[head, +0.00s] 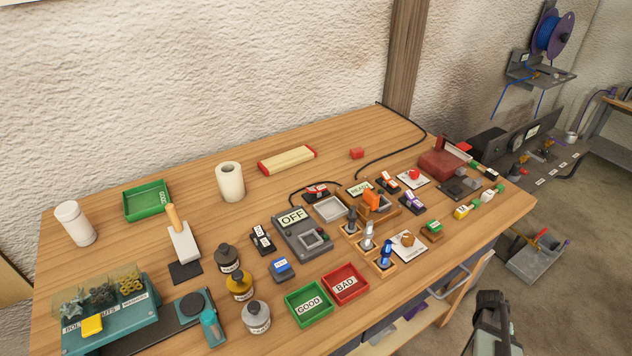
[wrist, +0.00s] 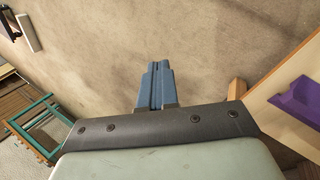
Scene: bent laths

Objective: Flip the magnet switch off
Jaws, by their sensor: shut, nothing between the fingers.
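Several small switches on black bases stand on the wooden workbench: one with white labels (head: 262,240) left of the grey box, a red one (head: 317,190) behind it, an orange-red one (head: 388,181) and a purple one (head: 411,203) to the right. Their labels are too small to read, so I cannot tell which is the magnet switch. The grey box (head: 317,251) has a display reading OFF (head: 292,217). My gripper (head: 491,296) is off the bench's front right side, apart from all switches. In the wrist view its blue fingers (wrist: 157,66) are shut and empty, above the floor.
Green GOOD (head: 308,304) and red BAD (head: 345,284) trays lie at the bench's front edge. Upright tools in wooden holders (head: 385,264) stand right of the grey box. Bottles (head: 240,286) stand to its left. A purple thing (wrist: 296,98) shows in the wrist view.

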